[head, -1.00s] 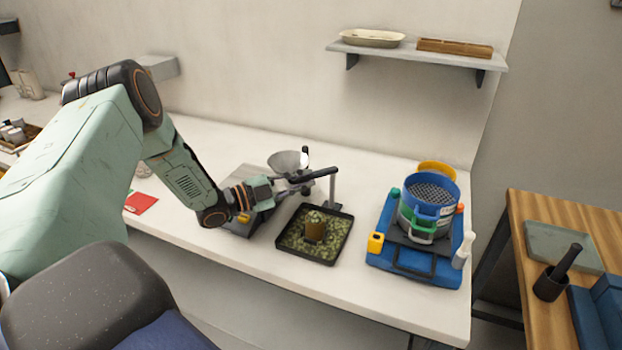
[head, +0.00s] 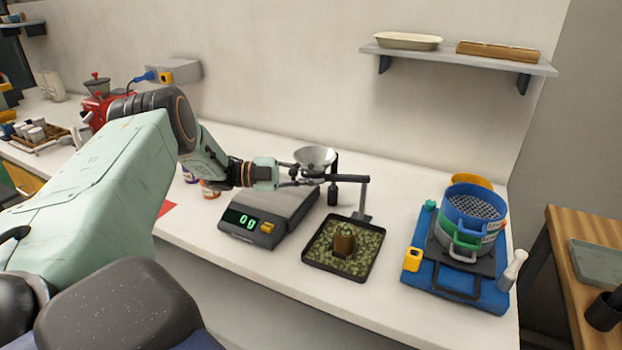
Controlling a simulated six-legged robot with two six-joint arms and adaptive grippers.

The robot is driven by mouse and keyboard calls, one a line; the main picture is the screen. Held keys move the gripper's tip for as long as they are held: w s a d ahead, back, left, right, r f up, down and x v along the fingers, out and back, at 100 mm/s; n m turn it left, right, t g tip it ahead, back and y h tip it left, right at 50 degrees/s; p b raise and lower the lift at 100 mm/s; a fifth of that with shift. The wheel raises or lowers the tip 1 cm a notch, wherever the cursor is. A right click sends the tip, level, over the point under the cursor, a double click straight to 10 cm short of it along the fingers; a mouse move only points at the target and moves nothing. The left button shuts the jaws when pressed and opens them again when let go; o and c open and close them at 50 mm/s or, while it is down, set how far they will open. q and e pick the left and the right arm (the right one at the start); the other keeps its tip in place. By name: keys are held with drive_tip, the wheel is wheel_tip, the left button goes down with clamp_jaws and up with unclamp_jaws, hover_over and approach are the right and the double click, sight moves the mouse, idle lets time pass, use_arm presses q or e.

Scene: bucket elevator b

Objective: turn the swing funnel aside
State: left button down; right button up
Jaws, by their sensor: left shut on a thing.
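The swing funnel (head: 315,156) is a pale metal cone at the end of a dark horizontal arm (head: 347,178) on a grey post (head: 363,202). It hangs above and behind the scale's right side, to the left of the black tray. My left gripper (head: 298,176) is at the funnel's mount, just below the cone. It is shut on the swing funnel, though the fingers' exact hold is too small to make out. My right gripper is not in view.
A scale (head: 267,216) with a green lit display stands below my left gripper. A black tray (head: 318,262) of green plant bits holds a brown pot (head: 344,240). A blue sieve stack (head: 474,207) stands on the right; a wall shelf (head: 455,60) is above.

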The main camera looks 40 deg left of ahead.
use_arm(q)
drive_tip(key=shift+s+f, duration=0.1)
drive_tip(key=shift+f, duration=0.35)
drive_tip(key=c, duration=1.5)
unclamp_jaws()
drive_tip(key=shift+d, duration=0.1)
drive_tip(key=shift+o, duration=0.3)
drive_tip(key=shift+w, duration=0.3)
drive_tip(key=shift+a, duration=0.2)
drive_tip(key=v, duration=1.2)
drive_tip(key=shift+r, duration=0.1)
